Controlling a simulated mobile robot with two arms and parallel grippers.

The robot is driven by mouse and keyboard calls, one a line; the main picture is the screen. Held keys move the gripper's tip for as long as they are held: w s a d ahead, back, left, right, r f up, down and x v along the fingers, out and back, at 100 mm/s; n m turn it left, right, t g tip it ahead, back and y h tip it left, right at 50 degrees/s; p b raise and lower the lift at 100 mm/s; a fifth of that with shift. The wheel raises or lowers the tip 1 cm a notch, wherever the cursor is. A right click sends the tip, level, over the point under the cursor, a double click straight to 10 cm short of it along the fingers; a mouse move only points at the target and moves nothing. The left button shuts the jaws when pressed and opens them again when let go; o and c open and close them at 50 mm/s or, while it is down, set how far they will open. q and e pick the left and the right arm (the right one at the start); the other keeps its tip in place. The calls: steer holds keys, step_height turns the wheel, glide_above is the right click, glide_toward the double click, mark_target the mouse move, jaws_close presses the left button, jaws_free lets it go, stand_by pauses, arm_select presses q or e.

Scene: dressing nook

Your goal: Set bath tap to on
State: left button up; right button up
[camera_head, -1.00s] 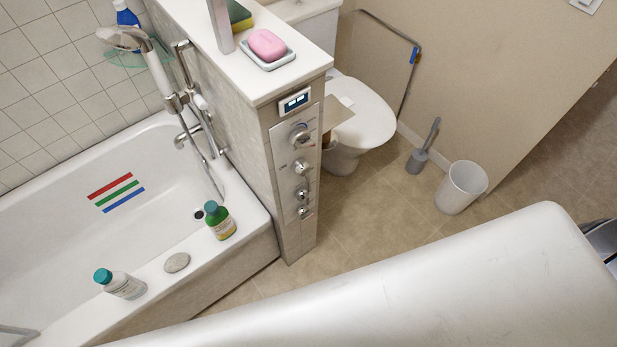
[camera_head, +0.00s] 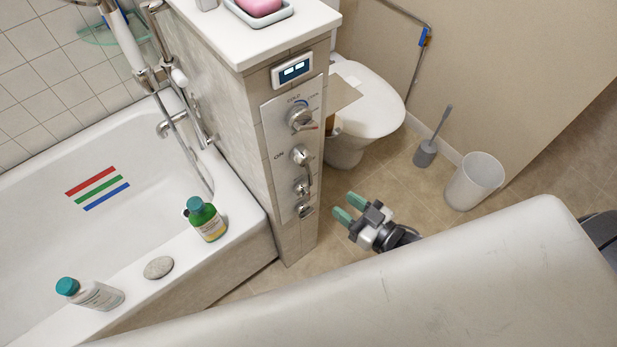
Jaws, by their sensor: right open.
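A metal control panel (camera_head: 290,157) is on the tiled end of the half wall. It carries a large top dial (camera_head: 299,117) marked "COLD", a lever knob (camera_head: 301,156) beside the word "ON", and smaller knobs (camera_head: 302,187) below. The lever's handle hangs down. A chrome spout (camera_head: 172,124) with a hand shower (camera_head: 122,38) is at the bathtub (camera_head: 110,150); I cannot make out running water. My right gripper (camera_head: 343,205) is open and empty, green fingertips toward the panel, to the lower right of its knobs and apart from them. My left gripper is not in view.
A green bottle (camera_head: 205,219), a grey stone (camera_head: 158,267) and a white bottle (camera_head: 92,293) are on the tub rim. A toilet (camera_head: 375,105), brush (camera_head: 428,152) and bin (camera_head: 474,181) stand behind the gripper.

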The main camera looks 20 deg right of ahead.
mark_target(309, 178)
steer(key=shift+y, duration=0.3)
steer(key=x, duration=0.3)
steer(key=r+x, duration=0.1)
steer(key=x, duration=0.7)
steer(key=shift+a+r+p, duration=0.2)
steer(key=shift+r+p, duration=0.2)
steer(key=shift+s, duration=0.1)
jaws_close()
